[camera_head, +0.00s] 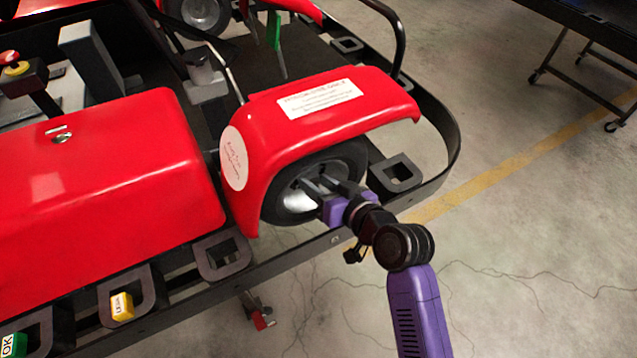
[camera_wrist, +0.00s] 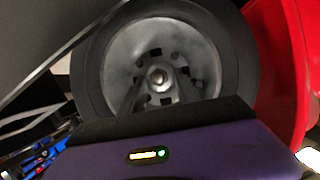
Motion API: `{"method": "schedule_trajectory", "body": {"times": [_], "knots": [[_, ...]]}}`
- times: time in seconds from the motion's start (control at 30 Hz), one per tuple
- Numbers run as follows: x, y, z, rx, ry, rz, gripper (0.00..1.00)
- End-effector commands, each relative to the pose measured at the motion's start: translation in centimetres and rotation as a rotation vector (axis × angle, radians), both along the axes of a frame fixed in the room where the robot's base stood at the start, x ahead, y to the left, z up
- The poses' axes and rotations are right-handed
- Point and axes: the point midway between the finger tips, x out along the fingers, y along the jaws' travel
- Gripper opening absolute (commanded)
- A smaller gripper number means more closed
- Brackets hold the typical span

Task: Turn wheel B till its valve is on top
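A wheel with a dark tyre and silver rim (camera_head: 296,201) sits under the red fender at the kart's corner. No letter B is legible on it. The wheel (camera_wrist: 120,55) fills the upper middle of the wrist view, with a round hub nut at its centre and dark openings around it. I cannot make out the valve. My gripper (camera_head: 318,186) is at the rim face, its two dark fingers apart and pointing at the hub. In the wrist view the fingers (camera_wrist: 158,92) show on either side below the hub nut. Whether they touch the rim is unclear.
The red fender (camera_head: 320,108) arches over the wheel, with white stickers. The black bumper rail (camera_head: 447,160) runs around it, with a square bracket (camera_head: 396,174) close to my gripper. A yellow block (camera_head: 122,306) lies at lower left. Open concrete floor lies to the right.

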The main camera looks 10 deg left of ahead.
Motion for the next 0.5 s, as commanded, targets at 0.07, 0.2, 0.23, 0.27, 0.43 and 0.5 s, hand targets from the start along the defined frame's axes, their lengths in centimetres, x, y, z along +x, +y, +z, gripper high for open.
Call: {"method": "schedule_trajectory", "body": {"times": [0.07, 0.2, 0.23, 0.27, 0.43, 0.5], "knots": [[-0.01, -0.03, -0.01, 0.0, 0.0, 0.0, 0.0], [-0.02, -0.03, 0.0, 0.0, 0.0, 0.0, 0.0], [-0.02, -0.03, 0.0, 0.001, 0.001, 0.0, 0.0], [-0.01, -0.04, -0.01, 0.001, 0.001, -0.001, 0.0], [0.02, -0.08, -0.09, 0.023, 0.016, -0.001, 0.0], [0.06, -0.1, -0.14, 0.044, 0.03, 0.0, 0.0]]}}
